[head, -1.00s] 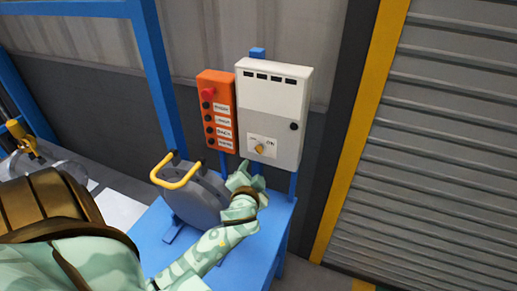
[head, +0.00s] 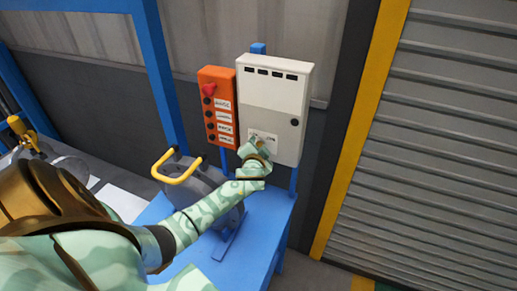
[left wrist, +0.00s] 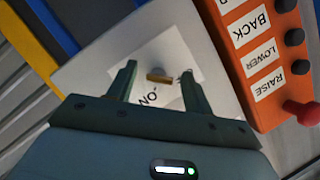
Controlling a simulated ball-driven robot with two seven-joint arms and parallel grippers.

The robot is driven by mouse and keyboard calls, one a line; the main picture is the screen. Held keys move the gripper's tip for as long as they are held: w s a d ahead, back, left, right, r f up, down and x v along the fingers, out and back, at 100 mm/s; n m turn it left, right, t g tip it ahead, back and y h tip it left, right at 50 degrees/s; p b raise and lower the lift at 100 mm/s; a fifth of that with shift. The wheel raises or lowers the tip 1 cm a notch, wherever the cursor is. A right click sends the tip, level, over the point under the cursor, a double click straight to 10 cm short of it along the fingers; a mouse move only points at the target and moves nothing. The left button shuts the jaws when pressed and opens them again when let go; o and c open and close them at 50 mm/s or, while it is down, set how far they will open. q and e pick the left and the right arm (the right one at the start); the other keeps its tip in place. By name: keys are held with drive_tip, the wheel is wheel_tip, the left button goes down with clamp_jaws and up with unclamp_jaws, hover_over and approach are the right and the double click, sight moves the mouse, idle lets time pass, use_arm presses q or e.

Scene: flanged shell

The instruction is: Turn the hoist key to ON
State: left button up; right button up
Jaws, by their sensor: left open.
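The hoist key (left wrist: 159,76) is a small brass-coloured bar on a white label of the pale control box (head: 272,100). The word ON shows on the label beside it in the left wrist view. My left gripper (left wrist: 158,75) is open, with one finger on each side of the key and a gap to each. In the head view my left gripper (head: 256,146) covers the key and part of the label. My right gripper is not in view.
An orange push-button panel (head: 217,105) with a red knob stands close left of the box. A grey round housing with a yellow handle (head: 178,167) sits on the blue stand (head: 262,222) below. A shutter (head: 440,150) is at the right.

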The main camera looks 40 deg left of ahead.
use_arm(q)
drive_tip(key=c, duration=0.9)
drive_tip(key=shift+c, duration=0.4)
drive_tip(key=shift+d+f+m+t+y+b, duration=0.15)
drive_tip(key=shift+m+t+y+b, duration=0.6)
drive_tip(key=shift+m+b, duration=2)
drive_tip(key=shift+a+f+m+t+y+b, duration=0.15)
drive_tip(key=shift+m+t+y+b, duration=0.6)
drive_tip(key=shift+m+b, duration=1.95)
drive_tip(key=shift+d+f+m+t+y+b, duration=0.25)
drive_tip(key=shift+m+t+b, duration=0.85)
drive_tip(key=shift+m+b, duration=1.65)
drive_tip(key=shift+a+r+m, duration=0.15)
drive_tip(key=shift+m, duration=0.25)
drive_tip(key=o, duration=1)
drive_tip(key=shift+r, duration=0.1)
